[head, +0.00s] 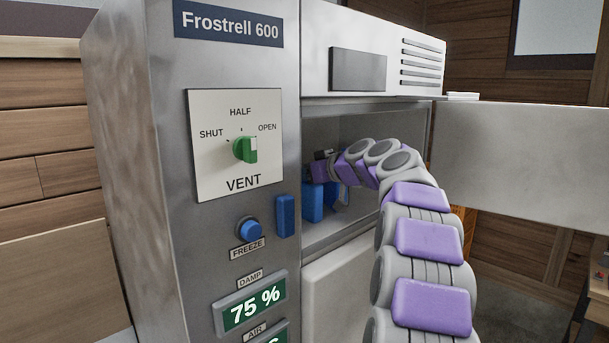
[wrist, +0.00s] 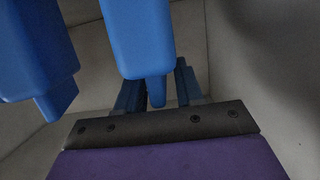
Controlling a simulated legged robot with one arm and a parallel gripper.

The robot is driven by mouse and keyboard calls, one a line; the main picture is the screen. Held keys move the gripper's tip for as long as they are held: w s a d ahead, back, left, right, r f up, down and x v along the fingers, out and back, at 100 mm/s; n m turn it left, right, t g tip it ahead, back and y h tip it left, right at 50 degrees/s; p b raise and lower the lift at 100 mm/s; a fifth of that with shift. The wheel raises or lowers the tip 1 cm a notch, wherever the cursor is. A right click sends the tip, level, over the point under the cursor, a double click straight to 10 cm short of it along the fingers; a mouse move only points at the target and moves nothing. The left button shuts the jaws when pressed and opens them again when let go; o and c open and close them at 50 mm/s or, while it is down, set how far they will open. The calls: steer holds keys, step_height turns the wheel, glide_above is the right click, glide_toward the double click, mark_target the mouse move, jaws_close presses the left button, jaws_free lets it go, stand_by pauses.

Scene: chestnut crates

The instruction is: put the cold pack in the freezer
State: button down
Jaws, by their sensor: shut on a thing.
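The freezer is a grey metal cabinet (head: 128,130) marked Frostrell 600. Its upper compartment (head: 350,128) is open, and my arm reaches in from the right. My gripper (head: 318,170) is inside the compartment, with its tips partly hidden in the head view. In the wrist view my gripper (wrist: 158,88) is shut on the narrow tab of a blue cold pack (wrist: 140,40). A second blue block (wrist: 35,55) is at the left, apart from the held one. Blue shapes (head: 312,203) show below my gripper in the head view; I cannot tell there which is held.
The compartment door (head: 520,160) stands wide open at the right. The front panel has a green vent knob (head: 245,150), a round blue freeze button (head: 249,229), a blue upright piece (head: 286,216) and a display (head: 250,304) reading 75 %. Pale compartment walls surround my gripper closely.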

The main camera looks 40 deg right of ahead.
steer(key=shift+a+r, duration=0.1)
steer(key=shift+a, duration=0.15)
steer(key=c, duration=0.7)
jaws_free()
steer(key=v, duration=1.2)
